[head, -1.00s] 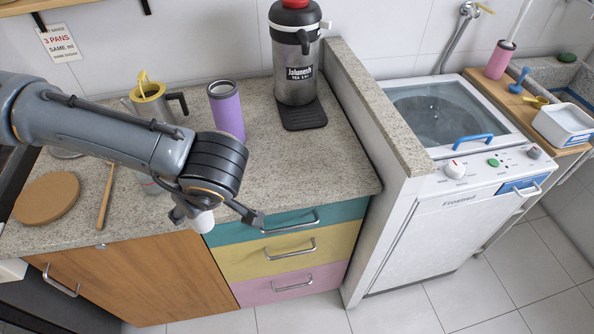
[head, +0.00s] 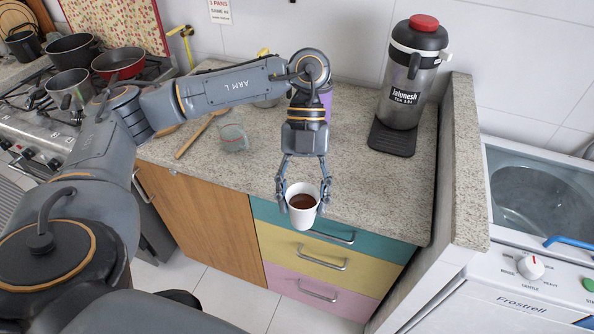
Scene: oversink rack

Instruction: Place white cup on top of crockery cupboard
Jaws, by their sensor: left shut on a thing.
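The white cup (head: 302,220) is upright, with something dark brown inside. My left gripper (head: 303,196) is shut on it, with one finger on each side. The cup shows against the counter's front edge and the teal top drawer; its exact height is hard to tell. Below the speckled stone worktop (head: 375,195) are a cupboard with a wooden door (head: 208,222) and a stack of teal, yellow and pink drawers (head: 303,258). No label shows which unit is the crockery cupboard. My right gripper is out of view.
A large flask (head: 412,80) stands on a black mat (head: 392,137) at the back right. A glass (head: 232,135) and a wooden stick (head: 193,140) lie left of my gripper. A purple tumbler (head: 327,103) is partly hidden behind my arm. The worktop right of the cup is clear.

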